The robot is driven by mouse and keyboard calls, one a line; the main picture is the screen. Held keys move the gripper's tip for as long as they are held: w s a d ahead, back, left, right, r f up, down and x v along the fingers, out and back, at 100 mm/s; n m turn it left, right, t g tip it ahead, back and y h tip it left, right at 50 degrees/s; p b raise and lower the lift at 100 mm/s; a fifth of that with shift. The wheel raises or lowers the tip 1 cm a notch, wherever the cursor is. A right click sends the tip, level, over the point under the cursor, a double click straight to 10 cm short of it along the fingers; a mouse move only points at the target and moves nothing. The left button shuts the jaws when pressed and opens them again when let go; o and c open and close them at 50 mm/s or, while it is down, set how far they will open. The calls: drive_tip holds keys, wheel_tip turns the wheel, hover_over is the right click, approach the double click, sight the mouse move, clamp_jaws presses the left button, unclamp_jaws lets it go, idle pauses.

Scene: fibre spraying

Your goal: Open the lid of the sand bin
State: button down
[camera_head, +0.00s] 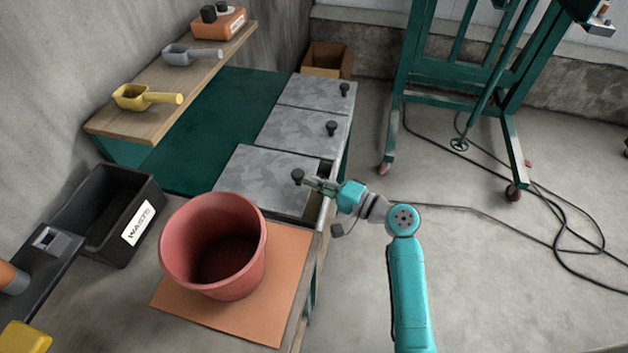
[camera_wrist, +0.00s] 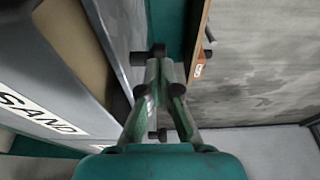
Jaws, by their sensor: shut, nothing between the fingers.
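The nearest of the grey bin lids (camera_head: 258,175) looks raised and out of line with the others. A dark gap (camera_head: 326,170) shows beside its right edge. The lid's black knob (camera_head: 297,176) stands near its right side. My gripper (camera_head: 308,182) is shut and empty, with its tips at or beside this knob; contact is unclear. In the wrist view the shut fingers (camera_wrist: 158,65) point past the bin. The SAND label (camera_wrist: 40,115) is on the bin's grey face at left, and a tan interior (camera_wrist: 75,45) shows beyond its rim.
Two flat lids (camera_head: 295,130) (camera_head: 315,92) with knobs lie behind. A red bucket (camera_head: 190,245) stands on an orange mat (camera_head: 270,320) in front, beside a black WASTE bin (camera_head: 75,215). A wooden shelf (camera_head: 205,75) holds scoops at left.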

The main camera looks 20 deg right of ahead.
sight(268, 180)
drive_tip(key=w+a, duration=0.2)
drive_tip(key=a, duration=0.1)
drive_tip(key=w+a, duration=0.2)
drive_tip(key=a, duration=0.1)
drive_tip(key=w+a, duration=0.3)
drive_tip(key=a, duration=0.1)
drive_tip(key=shift+w, duration=0.1)
